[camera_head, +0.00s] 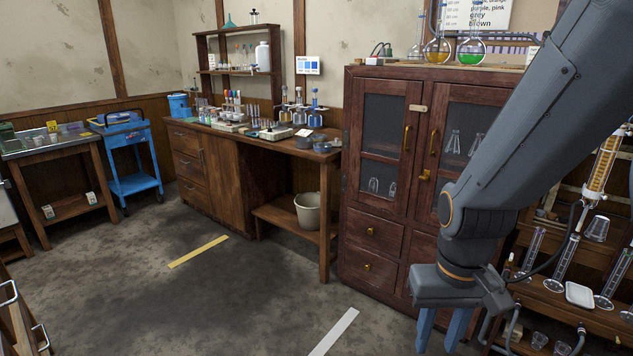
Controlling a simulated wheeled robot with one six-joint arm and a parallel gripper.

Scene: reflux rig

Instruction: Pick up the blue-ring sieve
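My gripper (441,338) hangs at the bottom of the view, in front of the cabinet's lower drawers. Its two blue fingers are apart with nothing seen between them, and their tips are cut off by the lower edge. I cannot clearly make out a blue-ring sieve. Small round dark dishes or sieves (322,147) lie at the right end of the wooden bench (259,140), far from my gripper. They are too small to tell whether one has a blue ring.
A dark red cabinet (368,237) stands right of the bench. A glassware rack (560,310) is at the right, partly behind my arm. A blue cart (135,185) and a steel-topped table (55,147) are at the left. The middle floor is clear.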

